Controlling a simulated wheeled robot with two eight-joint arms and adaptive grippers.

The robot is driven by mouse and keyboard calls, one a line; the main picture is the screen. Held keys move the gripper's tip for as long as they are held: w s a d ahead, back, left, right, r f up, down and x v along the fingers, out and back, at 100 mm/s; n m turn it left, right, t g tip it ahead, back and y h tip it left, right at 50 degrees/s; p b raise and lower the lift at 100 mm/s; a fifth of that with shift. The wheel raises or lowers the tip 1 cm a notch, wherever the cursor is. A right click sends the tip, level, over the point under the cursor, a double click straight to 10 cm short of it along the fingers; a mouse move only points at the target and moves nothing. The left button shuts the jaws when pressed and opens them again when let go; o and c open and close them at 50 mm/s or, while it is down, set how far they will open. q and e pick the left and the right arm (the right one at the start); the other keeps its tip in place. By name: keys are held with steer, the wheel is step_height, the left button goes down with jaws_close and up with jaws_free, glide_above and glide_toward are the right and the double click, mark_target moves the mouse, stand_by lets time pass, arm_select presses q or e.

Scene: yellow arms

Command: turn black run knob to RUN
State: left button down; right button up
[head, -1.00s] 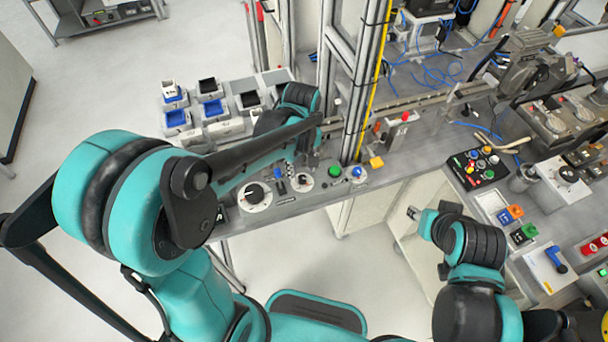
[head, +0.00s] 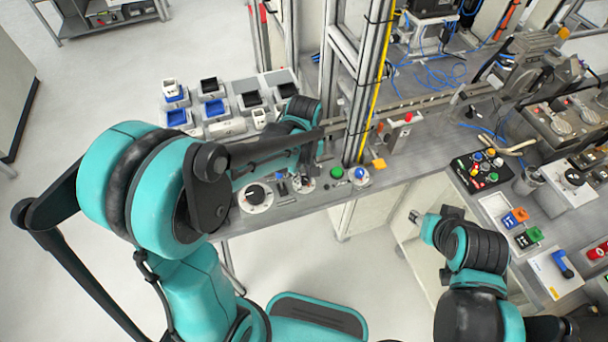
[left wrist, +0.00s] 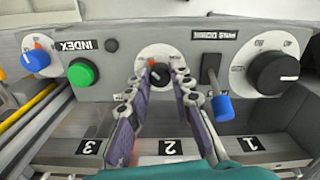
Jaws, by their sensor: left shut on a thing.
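A control panel (head: 285,207) stands along the front edge of the bench. Its small black knob (left wrist: 158,74), with a red-orange mark, sits on a round white dial in the middle of the left wrist view. The dial also shows in the head view (head: 304,185), partly covered. My left gripper (left wrist: 160,64) has its two fingers on either side of this knob and is shut on it. The dial's lettering is too small to read. My right gripper (head: 415,216) hangs in front of the right-hand bench, away from the panel; its fingers are too small to judge.
Beside the knob are a blue-tipped lever (left wrist: 220,106), a larger black knob (left wrist: 278,73), a green button (left wrist: 82,73) and a blue knob (left wrist: 37,58). A metal post with a yellow strip (head: 372,90) rises behind the panel. Trays of blocks (head: 212,106) lie behind my left arm.

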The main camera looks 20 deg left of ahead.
arm_select(q)
steer(key=m, duration=0.4)
steer(key=shift+m, duration=0.4)
steer(key=m, duration=0.4)
steer(key=shift+m, duration=0.3)
steer(key=m, duration=0.4)
steer(key=shift+m, duration=2.3)
steer(key=c, duration=1.3)
jaws_free()
